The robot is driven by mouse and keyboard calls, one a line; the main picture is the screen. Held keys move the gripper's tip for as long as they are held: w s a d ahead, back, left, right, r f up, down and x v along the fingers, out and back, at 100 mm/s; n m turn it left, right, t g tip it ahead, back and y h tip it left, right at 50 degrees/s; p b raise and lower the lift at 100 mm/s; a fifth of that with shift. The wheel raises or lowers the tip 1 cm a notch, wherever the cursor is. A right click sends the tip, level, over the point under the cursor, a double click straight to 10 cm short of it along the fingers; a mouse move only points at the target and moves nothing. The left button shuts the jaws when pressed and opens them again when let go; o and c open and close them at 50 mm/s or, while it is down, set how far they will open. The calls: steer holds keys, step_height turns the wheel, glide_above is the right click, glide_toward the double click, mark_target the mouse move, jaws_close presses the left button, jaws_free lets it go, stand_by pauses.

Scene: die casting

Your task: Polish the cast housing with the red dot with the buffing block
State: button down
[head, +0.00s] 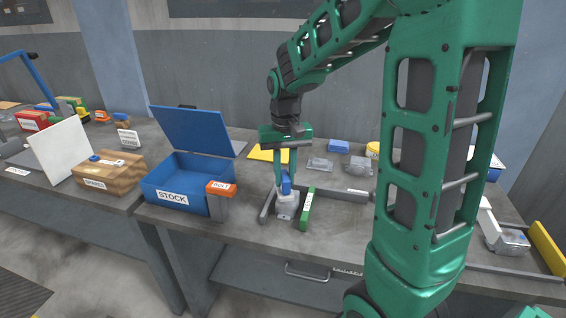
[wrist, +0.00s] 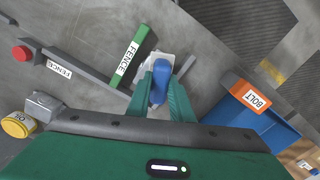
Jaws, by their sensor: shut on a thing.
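My gripper (head: 286,176) is shut on a blue block (head: 286,186), seemingly the buffing block. The block also shows between the fingers in the wrist view (wrist: 160,82). It is upright over a light grey cast housing (head: 287,207) and appears to touch its top. The housing stands on the bench beside a green fence (head: 306,209), and its edge shows under the block in the wrist view (wrist: 150,58). No red dot shows on it; the block and fingers cover part of its top. Other grey castings lie farther back (head: 320,164) and at the far right (head: 512,241).
A blue STOCK box (head: 172,197) with open lid and an orange-topped BOLT holder (head: 220,189) stand left. A grey fence bar (head: 343,195) lies right of the green fence. Behind are a yellow mat (head: 262,153), another blue block (head: 339,146) and a yellow pot (head: 372,150).

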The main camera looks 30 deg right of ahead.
steer(key=shift+d+r, duration=0.1)
steer(key=shift+r, duration=2.1)
